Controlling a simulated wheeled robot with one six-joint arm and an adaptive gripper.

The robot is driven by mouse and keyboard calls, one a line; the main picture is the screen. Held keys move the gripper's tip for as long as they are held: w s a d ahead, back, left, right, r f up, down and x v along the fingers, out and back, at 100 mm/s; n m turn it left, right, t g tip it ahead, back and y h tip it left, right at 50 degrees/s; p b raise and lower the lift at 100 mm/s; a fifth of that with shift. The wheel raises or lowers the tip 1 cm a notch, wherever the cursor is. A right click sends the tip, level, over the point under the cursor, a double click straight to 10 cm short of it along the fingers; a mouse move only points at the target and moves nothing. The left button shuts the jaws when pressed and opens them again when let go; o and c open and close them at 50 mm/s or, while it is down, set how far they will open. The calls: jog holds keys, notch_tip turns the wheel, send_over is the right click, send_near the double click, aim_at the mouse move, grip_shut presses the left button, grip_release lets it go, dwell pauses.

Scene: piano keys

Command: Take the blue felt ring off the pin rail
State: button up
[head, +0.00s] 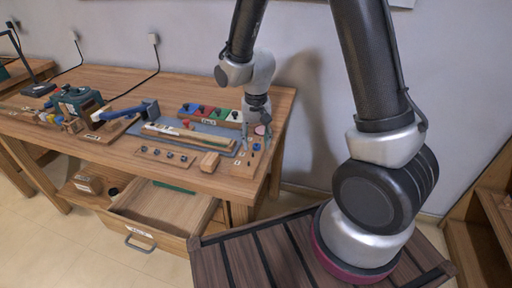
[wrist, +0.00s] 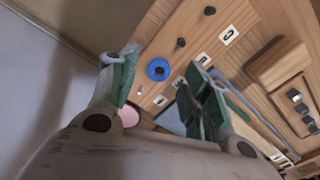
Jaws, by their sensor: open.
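The blue felt ring (wrist: 158,69) lies flat around a dark pin on the wooden pin rail (wrist: 188,22) in the wrist view. Two more dark pins stand bare farther along the rail, beside small white number labels. My gripper (wrist: 160,84) is open and empty, its green-padded fingers apart on either side of the ring in the picture. I cannot tell the height left between fingertips and ring. In the head view my gripper (head: 254,124) hangs over the right end of the bench, above the rail; the ring is too small to make out surely there.
A pink round piece (wrist: 128,117) sits close to the left finger. A tray with coloured compartments (head: 210,113), a pale key piece on a blue mat, a wooden block (head: 209,162) and a peg strip (head: 166,155) lie left of the rail. A drawer (head: 165,208) stands open below.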

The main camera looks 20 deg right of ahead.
jog(key=shift+f, duration=0.6)
jog(key=shift+d, duration=0.1)
jog(key=c, duration=0.7)
jog(key=shift+c, duration=0.2)
